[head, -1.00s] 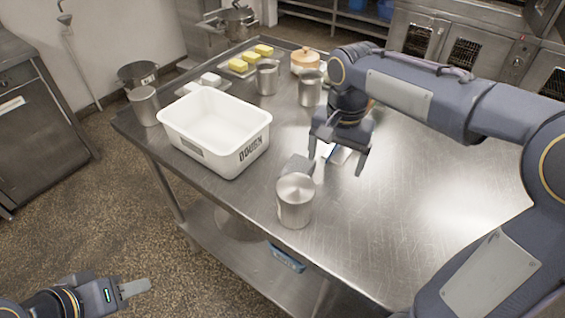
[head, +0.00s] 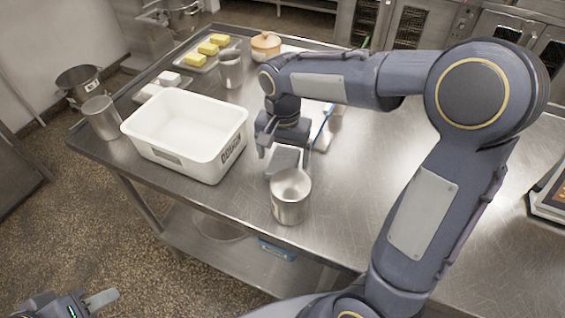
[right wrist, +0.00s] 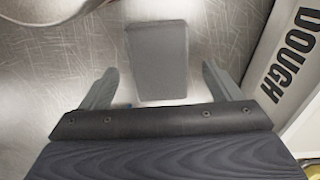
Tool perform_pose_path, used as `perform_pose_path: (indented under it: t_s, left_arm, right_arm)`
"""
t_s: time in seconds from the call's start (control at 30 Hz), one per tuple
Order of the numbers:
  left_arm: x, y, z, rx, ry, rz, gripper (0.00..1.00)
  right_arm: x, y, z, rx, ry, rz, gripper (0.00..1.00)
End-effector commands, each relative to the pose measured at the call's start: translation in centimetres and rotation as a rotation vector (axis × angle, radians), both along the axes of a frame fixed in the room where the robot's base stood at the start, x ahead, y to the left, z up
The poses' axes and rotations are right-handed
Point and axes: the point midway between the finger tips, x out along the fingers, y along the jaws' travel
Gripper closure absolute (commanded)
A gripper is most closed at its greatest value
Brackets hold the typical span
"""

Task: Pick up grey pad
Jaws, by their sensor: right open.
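The grey pad (head: 286,159) lies on the steel table between the white dough tub and a metal cup, partly hidden by my right gripper in the head view. My right gripper (head: 281,150) is open above the pad, pointing down. In the right wrist view the grey pad (right wrist: 157,58) shows between the two spread fingers of the right gripper (right wrist: 160,73) and reaches beyond their tips. No finger visibly touches it. My left gripper (head: 102,299) is at the lower left, away from the table; its opening is not clear.
The white dough tub (head: 152,128) stands close left of the pad. A metal cup (head: 291,197) stands just in front of it. A blue-edged item (head: 322,130) lies behind my right gripper. More cups, butter and a pot stand at the back left. The table's right side is largely clear.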

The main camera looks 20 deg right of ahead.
Motion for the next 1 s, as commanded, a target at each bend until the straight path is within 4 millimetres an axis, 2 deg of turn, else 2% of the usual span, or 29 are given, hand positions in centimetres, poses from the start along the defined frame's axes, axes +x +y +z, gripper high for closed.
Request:
perform_pose_path:
  t_s: [0.1, 0.37, 0.73, 1.0]
  left_arm:
    - [0.00, 0.00, -0.02, 0.000, 0.000, 0.000, 0.64]
    - [0.00, 0.00, -0.02, 0.000, 0.000, 0.000, 0.64]
    - [0.00, 0.00, -0.02, 0.000, 0.000, 0.000, 0.64]
    - [0.00, 0.00, -0.01, 0.000, 0.000, 0.000, 0.64]
  right_arm:
    - [-0.01, -0.03, -1.15, 0.000, 0.000, 0.000, 0.15]
    - [0.00, -0.02, -1.36, 0.000, -0.001, 0.000, 0.15]
    - [0.01, -0.02, -1.32, 0.000, -0.001, 0.000, 0.63]
    - [0.06, -0.01, -0.93, 0.001, -0.003, 0.000, 0.63]
